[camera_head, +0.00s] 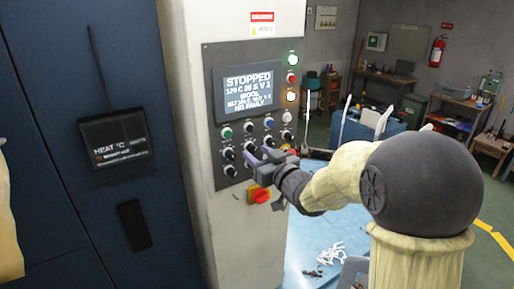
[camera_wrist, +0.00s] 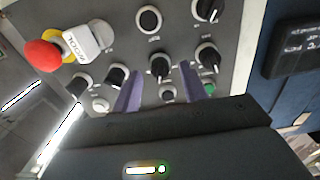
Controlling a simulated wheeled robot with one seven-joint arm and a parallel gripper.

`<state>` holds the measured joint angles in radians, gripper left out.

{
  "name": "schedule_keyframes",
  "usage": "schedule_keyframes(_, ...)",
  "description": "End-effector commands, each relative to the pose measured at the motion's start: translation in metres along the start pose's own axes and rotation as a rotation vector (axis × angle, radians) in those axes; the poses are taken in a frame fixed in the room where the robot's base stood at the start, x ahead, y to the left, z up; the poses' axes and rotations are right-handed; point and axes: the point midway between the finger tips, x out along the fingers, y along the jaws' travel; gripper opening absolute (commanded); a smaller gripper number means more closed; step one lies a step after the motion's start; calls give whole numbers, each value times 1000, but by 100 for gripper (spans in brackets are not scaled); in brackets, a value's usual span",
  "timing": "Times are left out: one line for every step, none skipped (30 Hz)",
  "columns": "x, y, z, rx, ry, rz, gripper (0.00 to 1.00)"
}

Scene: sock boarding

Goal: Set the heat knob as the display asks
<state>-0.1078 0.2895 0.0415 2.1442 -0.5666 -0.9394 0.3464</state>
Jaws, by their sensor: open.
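The display (camera_head: 246,92) on the grey control panel reads "STOPPED", then what looks like "120 C 20 S V 3", "WOOL", a small blurred line and "NO FAULT". Below it are rows of black knobs with white pointers and coloured buttons. My gripper (camera_head: 262,160) is at the lower knobs. In the wrist view its two purple fingers (camera_wrist: 160,87) are apart, with one black knob (camera_wrist: 160,67) just beyond and between them. I cannot tell whether they touch it. The knob labels are too small to read, so I cannot tell which is the heat knob.
A dark board (camera_head: 115,138) headed "HEAT °C" is on the blue cabinet at left. A red-yellow rotary switch (camera_head: 259,194) sits below my gripper. A red mushroom button (camera_wrist: 43,56) and white tag (camera_wrist: 84,44) are near the knobs in the wrist view.

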Motion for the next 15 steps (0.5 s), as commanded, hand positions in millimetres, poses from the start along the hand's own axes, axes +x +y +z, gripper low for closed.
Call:
schedule_keyframes(5,0,-2,0,0,-1,43)
schedule_keyframes(7,0,-1,0,-1,0,43)
schedule_keyframes(10,0,-1,0,-1,1,43)
schedule_keyframes(11,0,0,0,-1,1,43)
schedule_keyframes(11,1,0,0,0,2,43)
schedule_keyframes(12,1,0,0,0,3,43)
schedule_keyframes(12,1,0,-1,0,3,43)
schedule_keyframes(12,1,0,-1,0,3,43)
schedule_keyframes(12,1,0,-1,1,3,43)
schedule_keyframes(12,1,0,-1,1,3,43)
schedule_keyframes(12,1,0,-1,1,3,43)
schedule_keyframes(12,1,0,-1,1,3,43)
schedule_keyframes(12,1,0,-1,0,3,41)
schedule_keyframes(12,1,0,0,0,3,36)
schedule_keyframes(12,1,0,0,0,2,28)
